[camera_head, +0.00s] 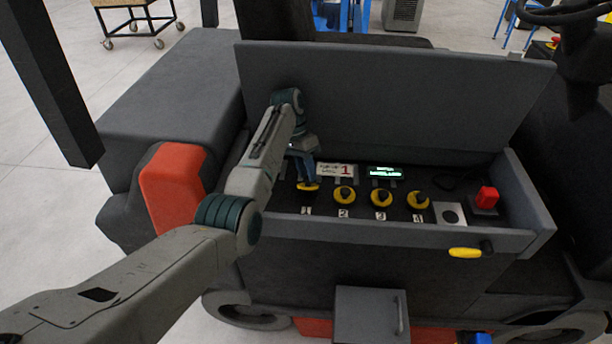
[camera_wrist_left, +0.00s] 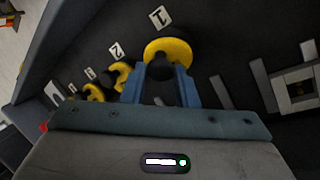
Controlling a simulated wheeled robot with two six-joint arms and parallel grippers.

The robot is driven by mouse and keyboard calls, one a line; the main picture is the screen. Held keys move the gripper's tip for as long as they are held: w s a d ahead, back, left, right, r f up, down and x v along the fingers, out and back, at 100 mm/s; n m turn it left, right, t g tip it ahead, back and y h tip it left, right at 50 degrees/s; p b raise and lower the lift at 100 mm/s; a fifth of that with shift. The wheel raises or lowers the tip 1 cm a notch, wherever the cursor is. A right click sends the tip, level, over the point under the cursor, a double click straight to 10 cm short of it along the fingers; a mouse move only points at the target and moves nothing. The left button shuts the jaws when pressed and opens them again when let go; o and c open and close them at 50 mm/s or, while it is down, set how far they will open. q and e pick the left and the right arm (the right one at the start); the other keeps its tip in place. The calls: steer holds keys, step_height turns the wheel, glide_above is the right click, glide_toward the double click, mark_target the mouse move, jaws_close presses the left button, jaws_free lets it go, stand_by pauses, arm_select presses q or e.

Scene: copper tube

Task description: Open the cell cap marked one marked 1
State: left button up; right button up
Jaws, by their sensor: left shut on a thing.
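The yellow and black cell cap marked 1 (camera_head: 308,187) sits at the left end of a row of caps in the open compartment. In the left wrist view the cap (camera_wrist_left: 168,47) is beside its white label 1 (camera_wrist_left: 160,17). My left gripper (camera_head: 304,180) reaches down onto this cap from above. In the left wrist view its blue fingers (camera_wrist_left: 164,80) are on either side of the cap's black grip, shut on it. Part of the cap is hidden by the fingers. My right gripper is not in view.
Caps 2 (camera_head: 344,195), 3 (camera_head: 381,198) and 4 (camera_head: 417,200) stand to the right. A red button (camera_head: 486,197) is at the far right. A sign with a red 1 (camera_head: 345,170) and a lit display (camera_head: 385,172) are behind. The raised lid (camera_head: 400,95) stands at the back.

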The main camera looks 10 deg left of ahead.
arm_select(q)
steer(key=shift+w+r, duration=0.15)
steer(key=shift+w, duration=0.1)
stand_by(0.4)
steer(key=o, duration=1)
steer(key=shift+g, duration=0.3)
